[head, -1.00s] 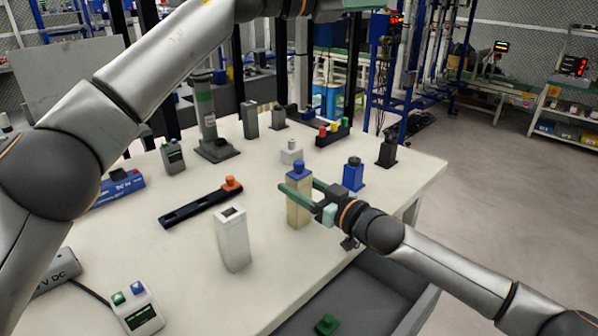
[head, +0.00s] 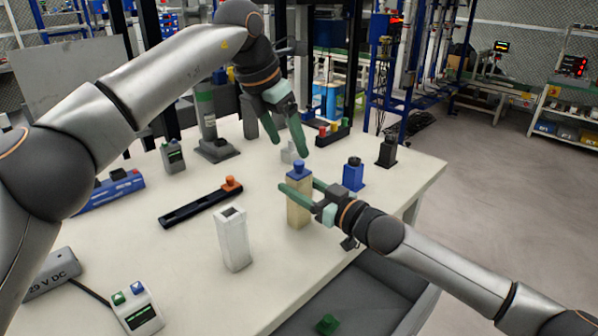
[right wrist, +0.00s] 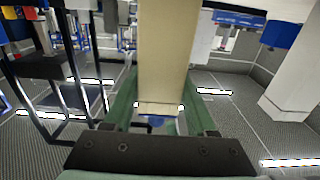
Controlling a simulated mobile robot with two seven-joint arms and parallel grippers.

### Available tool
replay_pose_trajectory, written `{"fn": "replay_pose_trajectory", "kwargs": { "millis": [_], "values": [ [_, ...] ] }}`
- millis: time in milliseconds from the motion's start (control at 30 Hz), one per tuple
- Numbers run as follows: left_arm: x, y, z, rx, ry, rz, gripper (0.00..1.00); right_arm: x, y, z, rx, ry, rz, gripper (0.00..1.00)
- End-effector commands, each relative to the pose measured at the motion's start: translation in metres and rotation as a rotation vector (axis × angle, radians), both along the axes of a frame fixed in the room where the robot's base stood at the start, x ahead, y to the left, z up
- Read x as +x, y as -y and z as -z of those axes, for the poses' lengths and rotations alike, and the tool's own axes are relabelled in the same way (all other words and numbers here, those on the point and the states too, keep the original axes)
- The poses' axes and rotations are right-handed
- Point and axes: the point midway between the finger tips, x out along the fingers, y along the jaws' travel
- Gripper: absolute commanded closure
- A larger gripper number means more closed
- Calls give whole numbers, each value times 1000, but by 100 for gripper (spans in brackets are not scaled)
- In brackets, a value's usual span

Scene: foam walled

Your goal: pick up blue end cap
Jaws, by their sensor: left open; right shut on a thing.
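The blue end cap (head: 299,170) sits on top of an upright beige post (head: 299,212) near the table's front edge. My right gripper (head: 299,188) is shut on this post, just below the cap. In the right wrist view the post (right wrist: 165,55) stands between the fingers, and a small blue patch shows at its lower end. My left gripper (head: 290,147) is open and empty, with its fingers pointing down above and behind the cap. It appears apart from the cap.
A white hollow post (head: 233,245) stands left of the beige one. A black rail (head: 195,208) with an orange cap (head: 231,184), a blue block (head: 353,177) and a black block (head: 387,152) are nearby. A green piece (head: 327,324) lies in the tray below the edge.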

Motion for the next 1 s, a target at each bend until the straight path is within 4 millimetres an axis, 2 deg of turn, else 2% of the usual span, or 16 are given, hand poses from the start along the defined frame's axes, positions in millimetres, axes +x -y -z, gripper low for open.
{"fn": "replay_pose_trajectory", "kwargs": {
  "millis": [100,367,700,933,1000],
  "values": [
    [5,6,18,0,-1,1,20,0,0,0,-1,-1,0,100],
    [10,10,33,-1,0,0,20,0,0,1,-1,-1,0,100],
    [23,19,75,-2,0,2,20,0,0,0,-1,-1,0,100],
    [25,19,77,-3,2,1,20,0,0,1,-1,-1,0,100],
    [24,19,77,-3,2,1,27,0,0,1,-1,-1,0,100]
  ]
}}
